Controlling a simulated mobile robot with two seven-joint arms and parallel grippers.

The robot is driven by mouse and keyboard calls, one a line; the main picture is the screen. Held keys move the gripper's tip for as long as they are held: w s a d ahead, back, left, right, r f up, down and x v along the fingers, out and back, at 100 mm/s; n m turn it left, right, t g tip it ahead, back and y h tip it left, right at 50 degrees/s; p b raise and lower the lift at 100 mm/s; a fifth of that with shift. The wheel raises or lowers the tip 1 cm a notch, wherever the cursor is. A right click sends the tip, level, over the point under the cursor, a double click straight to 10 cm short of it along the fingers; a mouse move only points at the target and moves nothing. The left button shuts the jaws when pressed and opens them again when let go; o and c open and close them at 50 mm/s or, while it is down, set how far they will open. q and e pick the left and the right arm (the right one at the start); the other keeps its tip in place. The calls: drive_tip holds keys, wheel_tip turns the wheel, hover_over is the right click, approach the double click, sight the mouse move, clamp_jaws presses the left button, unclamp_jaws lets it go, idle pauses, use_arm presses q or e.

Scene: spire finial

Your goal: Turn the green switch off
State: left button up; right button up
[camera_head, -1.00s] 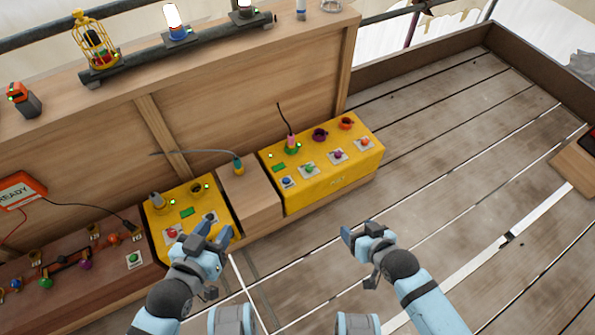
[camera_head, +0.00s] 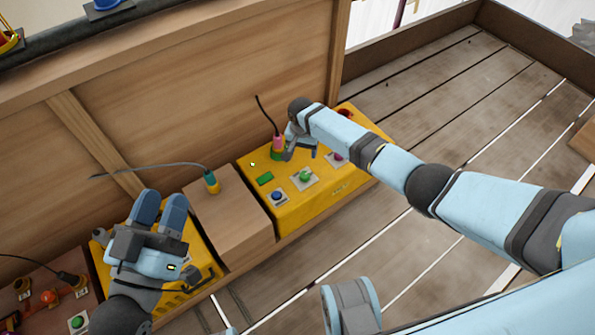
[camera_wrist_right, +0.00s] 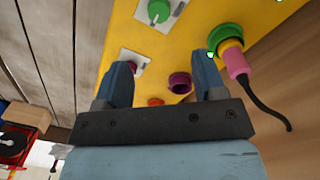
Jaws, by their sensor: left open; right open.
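The green switch (camera_head: 305,177) sits on a pale plate on the long yellow box (camera_head: 290,212), between a blue and a purple switch. It also shows at the top of the right wrist view (camera_wrist_right: 159,11). My right gripper (camera_head: 301,152) is over the box, above and just behind the green switch, apart from it. In the right wrist view its two fingers (camera_wrist_right: 163,80) are spread with nothing between them. My left gripper (camera_head: 159,210) is open over the smaller yellow box at the left, partly hiding it. The green switch's exact lever tilt is hard to tell.
A pink plug (camera_head: 278,143) with a black cable stands in the green socket close to my right gripper. The purple switch (camera_head: 337,157) and blue switch (camera_head: 277,197) flank the green one. A wooden block (camera_head: 228,215) with a teal plug stands left. A wooden wall rises behind.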

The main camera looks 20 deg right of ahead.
sight(305, 174)
drive_tip(key=f+b, duration=0.2)
drive_tip(key=f, duration=0.2)
drive_tip(key=f+b, duration=0.2)
drive_tip(key=f, duration=0.2)
drive_tip(key=f+b, duration=0.3)
drive_tip(key=f, duration=0.1)
drive_tip(key=shift+s+d+f, duration=0.1)
drive_tip(key=shift+d+f, duration=0.15)
drive_tip(key=shift+d, duration=0.1)
drive_tip(key=shift+f+b, duration=0.35)
drive_tip(key=shift+f, duration=0.2)
use_arm(q)
wheel_tip(305, 174, down, 10)
drive_tip(key=m+g, duration=0.1)
drive_tip(key=g, duration=0.2)
drive_tip(key=shift+w+d+g, duration=0.3)
drive_tip(key=shift+d+g, duration=0.05)
drive_tip(key=shift+g, duration=0.05)
use_arm(e)
drive_tip(key=shift+c, duration=0.5)
drive_tip(key=c, duration=0.8)
use_arm(q)
drive_tip(key=shift+r, duration=0.1)
